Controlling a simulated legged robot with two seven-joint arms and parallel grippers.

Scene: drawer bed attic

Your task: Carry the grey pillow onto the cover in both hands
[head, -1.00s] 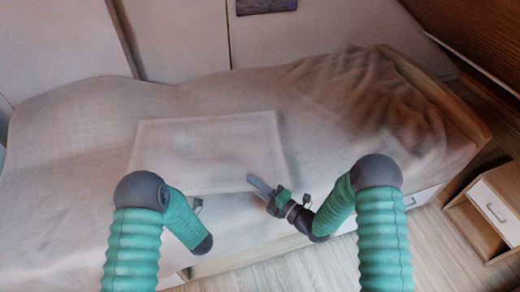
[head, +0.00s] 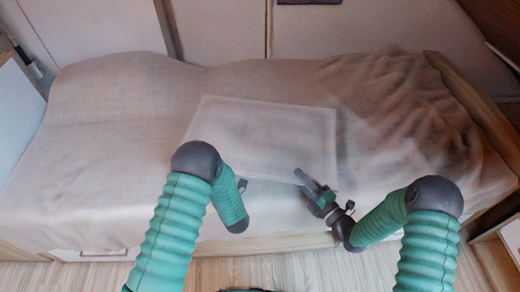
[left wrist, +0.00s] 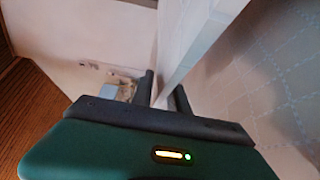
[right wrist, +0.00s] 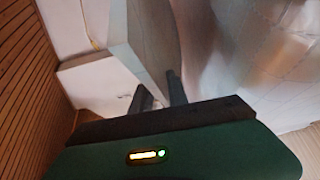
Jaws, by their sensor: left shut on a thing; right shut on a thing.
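The grey pillow (head: 265,135) looks like a pale, flat rectangle in the head view, over the middle of the bed's light cover (head: 110,130). Whether it touches the cover is unclear. My right gripper (head: 308,184) is shut on its near edge, toward the right corner. My left gripper is mostly hidden behind my left forearm in the head view. In the left wrist view, my left gripper (left wrist: 166,92) is shut on the pillow's edge (left wrist: 188,55). In the right wrist view, the pillow (right wrist: 145,45) runs between the fingers of my right gripper (right wrist: 158,92).
The cover is rumpled at the right end of the bed (head: 410,115). Pale wall panels (head: 220,28) stand behind the bed. A bedside cabinet (head: 490,262) is at the lower right. Bare wooden floor (head: 300,270) lies in front.

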